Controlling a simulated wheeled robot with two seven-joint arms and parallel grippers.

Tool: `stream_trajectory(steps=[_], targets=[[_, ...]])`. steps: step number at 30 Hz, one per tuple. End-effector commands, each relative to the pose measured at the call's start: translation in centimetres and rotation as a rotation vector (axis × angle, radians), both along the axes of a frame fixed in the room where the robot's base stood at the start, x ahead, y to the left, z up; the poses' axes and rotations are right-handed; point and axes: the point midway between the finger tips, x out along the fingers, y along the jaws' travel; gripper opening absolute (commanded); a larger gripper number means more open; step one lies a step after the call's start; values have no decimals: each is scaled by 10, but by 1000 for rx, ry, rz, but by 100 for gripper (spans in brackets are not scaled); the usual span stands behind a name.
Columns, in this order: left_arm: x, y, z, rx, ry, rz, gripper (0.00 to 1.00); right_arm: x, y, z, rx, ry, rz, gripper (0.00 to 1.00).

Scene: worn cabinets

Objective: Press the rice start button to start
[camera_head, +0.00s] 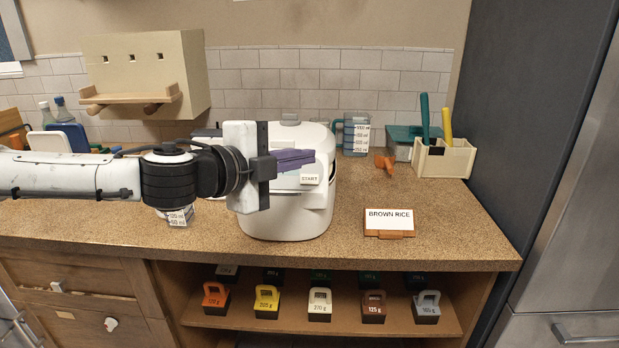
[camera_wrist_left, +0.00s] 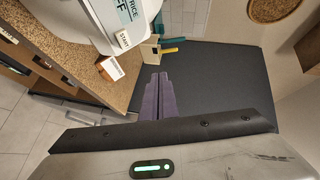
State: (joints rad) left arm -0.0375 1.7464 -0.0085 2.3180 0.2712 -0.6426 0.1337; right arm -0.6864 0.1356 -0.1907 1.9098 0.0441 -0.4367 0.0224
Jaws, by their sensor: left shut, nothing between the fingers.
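The white rice cooker (camera_head: 290,222) stands on the speckled counter. Its white START button (camera_head: 310,179) is on the front; the button also shows in the left wrist view (camera_wrist_left: 123,40). My left gripper (camera_head: 312,156) has purple fingers, shut and empty. In the head view the fingertips appear just above the START button, in front of the cooker; I cannot tell how large the gap is. In the left wrist view the shut fingers (camera_wrist_left: 158,78) point up the picture, to the right of the cooker and button. The arm hides the cooker's left side. My right gripper is not in view.
A BROWN RICE sign (camera_head: 388,221) stands right of the cooker. Behind are a measuring jug (camera_head: 356,135), an orange object (camera_head: 384,164) and a holder with utensils (camera_head: 446,160). Weighted blocks sit on the shelf (camera_head: 254,322) below. The counter's front right is clear.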

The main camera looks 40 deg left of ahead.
Motion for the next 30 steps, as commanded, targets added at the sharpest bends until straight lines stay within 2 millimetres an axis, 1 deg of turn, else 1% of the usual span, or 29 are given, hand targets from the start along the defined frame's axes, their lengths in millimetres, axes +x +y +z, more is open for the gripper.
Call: stream_trajectory(steps=[6,10,14,18,24,27,30], targets=[[0,1,-1,-1,0,1,0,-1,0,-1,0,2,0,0],[4,3,-8,1,1,3,0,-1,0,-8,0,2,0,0],[11,8,-22,2,3,3,0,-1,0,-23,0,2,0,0],[23,15,-38,3,2,3,0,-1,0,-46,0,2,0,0],[38,24,-57,2,2,2,0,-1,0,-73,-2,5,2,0],[44,28,-62,1,1,2,0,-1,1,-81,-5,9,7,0],[49,30,-65,1,1,2,0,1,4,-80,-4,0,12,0]])
